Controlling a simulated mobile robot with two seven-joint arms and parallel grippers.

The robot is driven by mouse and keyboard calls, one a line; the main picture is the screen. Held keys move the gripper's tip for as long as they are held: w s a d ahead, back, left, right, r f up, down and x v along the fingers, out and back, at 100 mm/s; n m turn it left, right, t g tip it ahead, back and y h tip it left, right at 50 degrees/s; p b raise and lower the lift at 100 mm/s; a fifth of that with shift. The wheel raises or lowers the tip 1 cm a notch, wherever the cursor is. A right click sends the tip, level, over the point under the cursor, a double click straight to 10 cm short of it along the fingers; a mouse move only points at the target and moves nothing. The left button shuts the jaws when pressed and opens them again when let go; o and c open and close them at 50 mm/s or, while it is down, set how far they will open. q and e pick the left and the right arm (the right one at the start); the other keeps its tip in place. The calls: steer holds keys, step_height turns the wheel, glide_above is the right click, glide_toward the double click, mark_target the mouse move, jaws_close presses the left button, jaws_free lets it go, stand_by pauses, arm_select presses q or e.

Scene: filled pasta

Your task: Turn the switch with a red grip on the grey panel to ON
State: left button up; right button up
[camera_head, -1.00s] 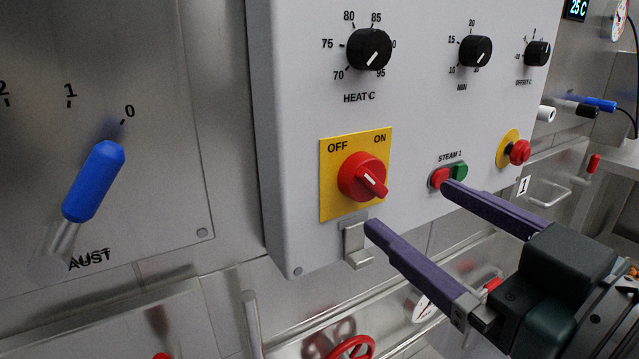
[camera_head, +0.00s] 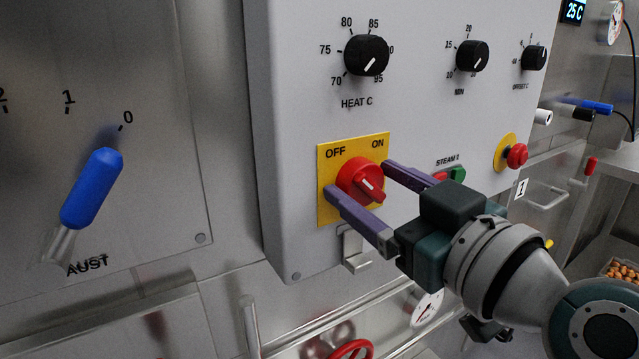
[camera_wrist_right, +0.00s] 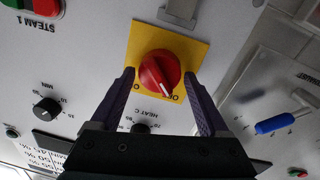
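The switch with a red grip (camera_head: 361,181) sits on a yellow plate marked OFF and ON, on the grey panel (camera_head: 290,130). The switch also shows in the right wrist view (camera_wrist_right: 159,72). My right gripper (camera_head: 358,178) is open, with one purple finger on each side of the red grip. In the right wrist view the fingertips (camera_wrist_right: 161,74) flank the red grip with gaps visible; contact cannot be told. My left gripper is not in view.
Black knobs (camera_head: 366,55) are above the switch. Steam buttons (camera_head: 457,173) and a red stop button (camera_head: 516,155) are to its right. A small metal bracket (camera_head: 354,250) juts out below. A blue lever (camera_head: 92,188) is on the left panel.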

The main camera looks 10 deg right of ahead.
steer(key=c, duration=1)
steer(key=shift+c, duration=0.2)
steer(key=shift+m, duration=0.3)
steer(key=m+p, duration=0.1)
steer(key=m, duration=0.2)
steer(key=shift+d+r+p, duration=0.1)
steer(key=shift+p, duration=0.3)
steer(key=m+p, duration=0.1)
steer(key=m, duration=0.4)
steer(key=shift+d+g, duration=0.1)
steer(key=shift+g, duration=0.2)
steer(key=m, duration=0.4)
steer(key=shift+w+d, duration=0.1)
steer(key=m, duration=0.4)
steer(key=shift+f+m+g+y, duration=0.2)
steer(key=shift+m+g+y, duration=0.1)
steer(key=shift+y, duration=0.1)
